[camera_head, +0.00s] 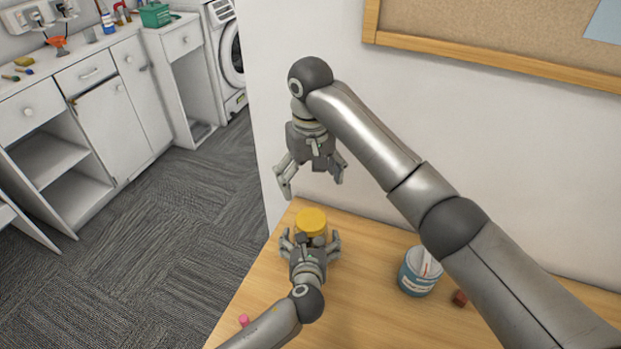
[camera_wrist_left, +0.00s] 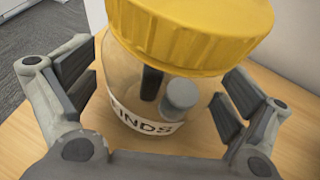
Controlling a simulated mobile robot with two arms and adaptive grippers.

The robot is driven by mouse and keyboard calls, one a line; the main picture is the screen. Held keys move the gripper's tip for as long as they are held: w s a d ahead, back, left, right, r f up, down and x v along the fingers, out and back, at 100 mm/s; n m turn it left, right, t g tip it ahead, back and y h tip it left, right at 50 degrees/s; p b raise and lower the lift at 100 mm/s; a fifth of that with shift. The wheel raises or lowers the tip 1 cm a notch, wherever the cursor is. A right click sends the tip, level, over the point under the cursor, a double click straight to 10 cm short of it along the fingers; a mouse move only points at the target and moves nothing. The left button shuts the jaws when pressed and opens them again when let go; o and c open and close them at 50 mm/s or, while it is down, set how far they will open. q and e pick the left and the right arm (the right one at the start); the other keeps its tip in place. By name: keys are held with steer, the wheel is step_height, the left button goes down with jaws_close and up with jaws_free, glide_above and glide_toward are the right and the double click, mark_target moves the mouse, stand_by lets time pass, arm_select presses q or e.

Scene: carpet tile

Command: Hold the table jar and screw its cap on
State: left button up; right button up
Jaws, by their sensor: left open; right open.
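The jar (camera_wrist_left: 128,83) stands upright on the wooden table, clear-walled with a white label reading "INDS" in part. Its yellow cap (camera_head: 311,221) sits on top of the jar; the cap also fills the top of the left wrist view (camera_wrist_left: 195,35). Whether it is threaded on cannot be told. My left gripper (camera_head: 311,240) is open, with its fingers on either side of the jar and visible gaps in the left wrist view. My right gripper (camera_head: 312,182) is open and empty, pointing down above and behind the cap.
A blue-grey tin (camera_head: 418,274) with something white in it stands right on the table (camera_head: 365,250). A small red-brown block (camera_head: 460,298) lies beside it. A pink object (camera_head: 244,320) is near the left edge. A wall with a corkboard (camera_head: 500,35) rises behind.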

arm_select(q)
steer(key=v, duration=1.2)
steer(key=shift+f, duration=0.1)
